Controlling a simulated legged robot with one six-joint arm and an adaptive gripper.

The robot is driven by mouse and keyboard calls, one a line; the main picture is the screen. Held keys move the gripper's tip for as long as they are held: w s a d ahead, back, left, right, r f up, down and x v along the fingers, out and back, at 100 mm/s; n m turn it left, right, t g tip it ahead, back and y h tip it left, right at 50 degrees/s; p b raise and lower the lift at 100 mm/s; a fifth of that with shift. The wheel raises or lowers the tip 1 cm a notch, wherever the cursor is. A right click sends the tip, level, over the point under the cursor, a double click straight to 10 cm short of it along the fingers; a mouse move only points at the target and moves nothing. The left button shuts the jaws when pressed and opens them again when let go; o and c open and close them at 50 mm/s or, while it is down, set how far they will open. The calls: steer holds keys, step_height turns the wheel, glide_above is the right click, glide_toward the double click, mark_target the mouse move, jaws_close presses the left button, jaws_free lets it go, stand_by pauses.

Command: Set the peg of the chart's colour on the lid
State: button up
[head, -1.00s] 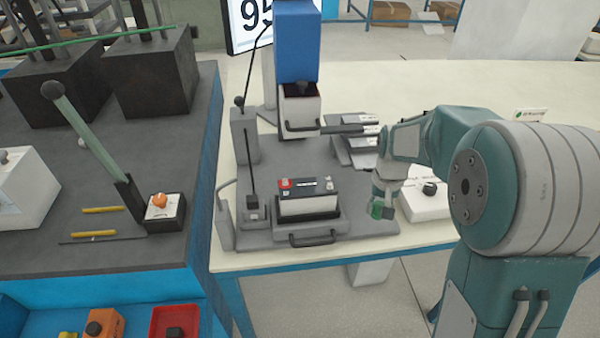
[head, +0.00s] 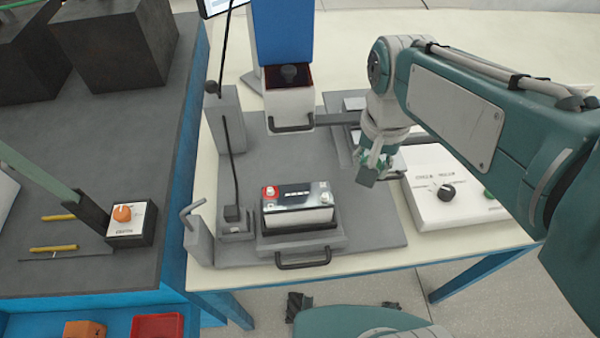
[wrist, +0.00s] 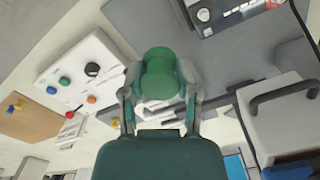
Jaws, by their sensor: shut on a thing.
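My gripper (head: 374,163) is shut on a green peg (wrist: 160,74). In the wrist view the peg sits between the two fingers (wrist: 160,95). It hangs above the grey base plate (head: 375,220), right of the battery and apart from it. The battery also shows at the top of the wrist view (wrist: 232,10). A screen edge (head: 222,5) shows at the top; its content is cut off, and I cannot read a chart.
A white control box (head: 450,205) with a black knob stands right of the plate. A blue press column (head: 285,35) with a white handled block (head: 290,105) rises behind the battery. A thin lever (head: 230,150) stands left of it. The plate's front right is clear.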

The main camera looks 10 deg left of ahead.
mark_target(297, 195)
steer(key=a+f, duration=0.2)
steer(key=a, duration=0.1)
steer(key=w+a+f, duration=0.1)
steer(key=a+f, duration=0.2)
steer(key=a, duration=0.1)
steer(key=a+f, duration=0.2)
steer(key=a, duration=0.2)
steer(key=shift+w+a+f, duration=0.25)
steer(key=shift+w, duration=0.05)
steer(key=shift+w+a+f, duration=0.1)
steer(key=shift+a+f, duration=0.15)
steer(key=shift+f, duration=0.3)
steer(key=f, duration=0.3)
steer(key=shift+a+f, duration=0.2)
steer(key=shift+a, duration=0.1)
steer(key=shift+a+f, duration=0.15)
steer(key=shift+f, duration=0.1)
steer(key=o, duration=0.9)
steer(key=shift+o, duration=0.2)
